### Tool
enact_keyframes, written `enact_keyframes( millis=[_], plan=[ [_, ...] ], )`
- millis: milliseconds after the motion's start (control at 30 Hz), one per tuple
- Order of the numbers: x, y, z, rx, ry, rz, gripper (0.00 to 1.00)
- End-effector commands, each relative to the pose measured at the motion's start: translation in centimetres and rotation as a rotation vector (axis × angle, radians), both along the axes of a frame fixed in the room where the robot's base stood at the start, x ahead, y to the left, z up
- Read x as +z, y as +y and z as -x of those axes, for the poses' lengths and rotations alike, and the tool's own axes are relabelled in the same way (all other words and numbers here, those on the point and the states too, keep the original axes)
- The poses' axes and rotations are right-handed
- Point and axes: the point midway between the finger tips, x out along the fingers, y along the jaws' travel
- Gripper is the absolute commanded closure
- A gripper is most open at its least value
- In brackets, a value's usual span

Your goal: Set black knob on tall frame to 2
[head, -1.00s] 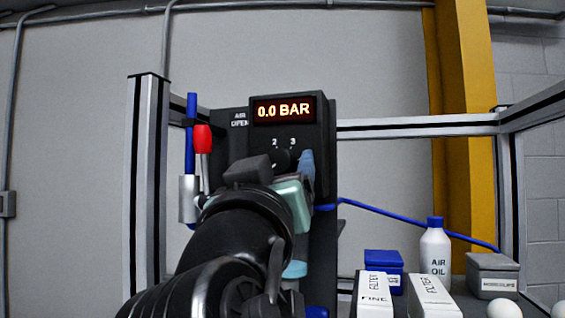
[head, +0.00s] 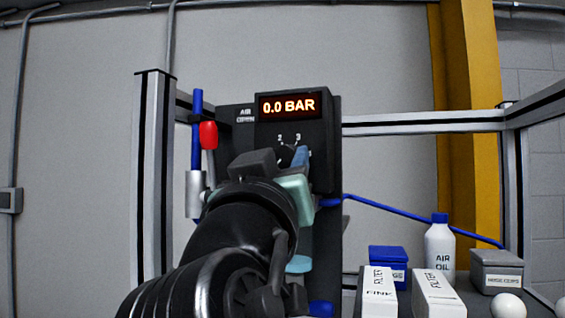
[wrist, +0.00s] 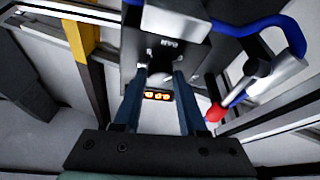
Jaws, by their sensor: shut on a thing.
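The black knob (head: 285,155) sits on the front of the dark control box (head: 322,150) on the tall frame (head: 154,180). The numerals 2 and 3 show above it. The box's display (head: 287,104) reads 0.0 BAR. My gripper (head: 297,157) is at the knob, shut on it, with the arm hiding its lower part and the other marks. In the wrist view my two blue fingers (wrist: 159,74) reach the box face on both sides of the knob. I cannot tell which number the knob points to.
A red-tipped lever (head: 208,135) stands left of the box, close to my arm. A blue hose (head: 400,212) runs off to the right. Filter boxes (head: 380,290), a blue box (head: 388,262), an air oil bottle (head: 440,248) and a grey bin (head: 496,268) stand at lower right.

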Motion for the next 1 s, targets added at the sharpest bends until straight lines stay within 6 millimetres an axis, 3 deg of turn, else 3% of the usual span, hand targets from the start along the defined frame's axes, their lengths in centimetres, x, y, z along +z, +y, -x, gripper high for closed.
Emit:
enact_keyframes(
  millis=[367,1000],
  plan=[
    [-0.48,0.39,-0.11,0.005,-0.060,-0.191,1.00],
    [-0.13,0.87,-0.26,0.005,-0.244,-0.763,1.00]
  ],
)
